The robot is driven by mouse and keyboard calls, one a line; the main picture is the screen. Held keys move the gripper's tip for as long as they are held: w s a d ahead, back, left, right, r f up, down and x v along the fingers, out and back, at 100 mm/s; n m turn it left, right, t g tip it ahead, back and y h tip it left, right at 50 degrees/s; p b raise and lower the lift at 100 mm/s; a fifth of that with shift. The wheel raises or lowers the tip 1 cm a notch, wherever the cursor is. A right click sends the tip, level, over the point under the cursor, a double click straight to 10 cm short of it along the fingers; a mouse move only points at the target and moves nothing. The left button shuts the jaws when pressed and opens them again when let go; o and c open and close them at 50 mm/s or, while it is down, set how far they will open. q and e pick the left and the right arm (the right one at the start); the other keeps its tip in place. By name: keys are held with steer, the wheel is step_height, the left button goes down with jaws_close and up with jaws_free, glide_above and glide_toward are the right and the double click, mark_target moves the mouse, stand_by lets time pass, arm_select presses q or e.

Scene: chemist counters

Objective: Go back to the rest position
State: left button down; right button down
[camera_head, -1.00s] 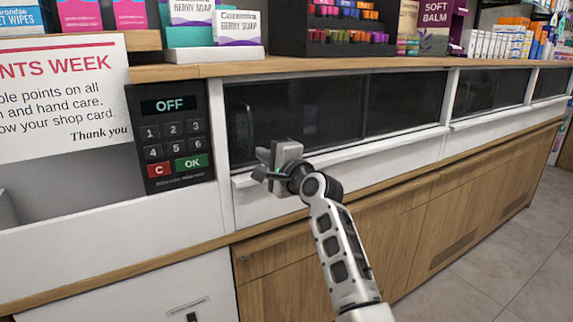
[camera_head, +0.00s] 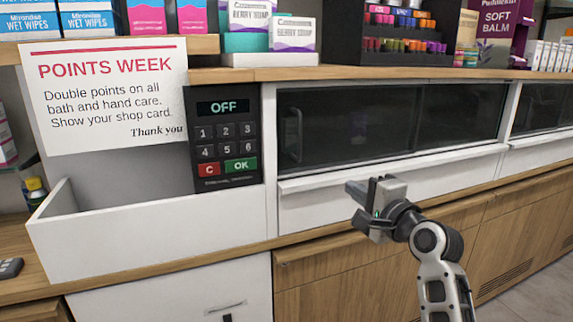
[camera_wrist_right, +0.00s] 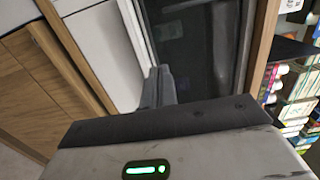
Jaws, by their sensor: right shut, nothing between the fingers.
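My right gripper (camera_head: 358,205) is in front of the white ledge below the dark glass panel. Its fingers are shut with nothing between them, and it points to the left. In the right wrist view the closed fingertips (camera_wrist_right: 158,85) show against the white frame and dark glass. I cannot tell from the head view how far they stand from the counter front. My right arm reaches in from the lower right. My left gripper is not in view.
A keypad (camera_head: 225,137) reading OFF stands left of the dark glass panel (camera_head: 390,125). A white sign (camera_head: 108,95) and an open white bin (camera_head: 150,238) are further left. Wooden cabinet doors (camera_head: 345,275) lie below. Boxed goods stand on the shelf above. Grey floor is clear at lower right.

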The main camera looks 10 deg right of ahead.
steer(key=s+f+n+g+h, duration=0.1)
steer(key=s+f+n, duration=0.25)
steer(key=f, duration=0.35)
steer(key=s+a+f+n+g+h, duration=0.1)
steer(key=s+f+n, duration=0.1)
steer(key=s+f, duration=0.35)
steer(key=s+f+n+g, duration=0.2)
steer(key=f, duration=0.7)
steer(key=s+a+f+n+g, duration=0.1)
steer(key=s+f+n, duration=0.4)
steer(key=s, duration=0.5)
steer(key=s+a+f+n+g, duration=0.1)
steer(key=s+a+f+n, duration=0.2)
steer(key=s+f, duration=0.4)
steer(key=s+n, duration=0.1)
steer(key=s, duration=0.2)
steer(key=shift+a+n+g+h, duration=0.25)
steer(key=shift+n+g+h, duration=0.05)
steer(key=shift+n, duration=0.05)
